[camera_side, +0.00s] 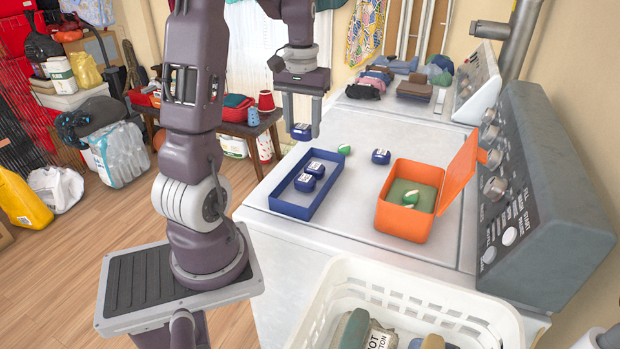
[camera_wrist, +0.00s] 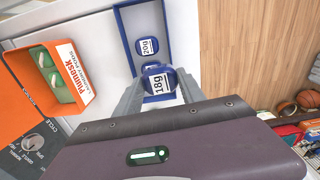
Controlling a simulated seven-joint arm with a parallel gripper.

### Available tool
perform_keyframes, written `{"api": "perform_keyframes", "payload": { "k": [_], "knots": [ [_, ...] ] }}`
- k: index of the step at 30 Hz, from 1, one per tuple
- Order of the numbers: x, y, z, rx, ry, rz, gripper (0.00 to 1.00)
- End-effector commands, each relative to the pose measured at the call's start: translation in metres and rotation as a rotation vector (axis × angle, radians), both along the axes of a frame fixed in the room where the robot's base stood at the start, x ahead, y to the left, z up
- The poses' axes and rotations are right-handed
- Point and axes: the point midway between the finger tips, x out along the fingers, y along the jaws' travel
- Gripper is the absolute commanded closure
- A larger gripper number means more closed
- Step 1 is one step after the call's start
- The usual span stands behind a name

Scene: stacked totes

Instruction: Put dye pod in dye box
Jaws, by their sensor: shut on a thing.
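My gripper (camera_side: 301,127) is shut on a blue pod (camera_side: 301,133) and holds it above the washer top, near the far end of the blue tray-like box (camera_side: 290,209). In the wrist view the held pod (camera_wrist: 158,83) has a white label reading 18g and sits between the fingers, covering part of the blue box (camera_wrist: 123,30). Two blue pods (camera_side: 311,170) lie inside the box; one (camera_wrist: 148,46) reads 20g in the wrist view. Another blue pod (camera_side: 381,156) stands loose on the washer top. I cannot tell which box is the dye box by any label.
An open orange laundry-pod box (camera_side: 404,222) holds green-and-white pods, its lid standing at the right. A loose green-and-white pod (camera_side: 344,149) lies between the boxes. A control panel (camera_side: 535,190) rises at right. A white basket (camera_side: 400,300) stands in front.

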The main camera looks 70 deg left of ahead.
Motion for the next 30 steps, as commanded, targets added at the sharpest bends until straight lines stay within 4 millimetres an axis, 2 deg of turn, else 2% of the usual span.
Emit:
{"api": "perform_keyframes", "payload": {
  "k": [1,3,6,8,21,24,30],
  "knots": [
    [-0.013,-0.023,0.0,0.0,-0.001,-0.009,0.99],
    [-0.029,-0.048,-0.004,0.0,0.0,-0.022,0.99],
    [-0.043,-0.07,-0.008,-0.001,-0.001,-0.037,0.99],
    [-0.048,-0.077,-0.012,-0.002,0.001,-0.042,0.99],
    [-0.051,-0.081,-0.1,-0.009,0.005,-0.047,0.99],
    [-0.051,-0.081,-0.111,-0.006,0.003,-0.046,0.99],
    [-0.05,-0.08,-0.111,-0.003,0.001,-0.045,0.99]
  ]
}}
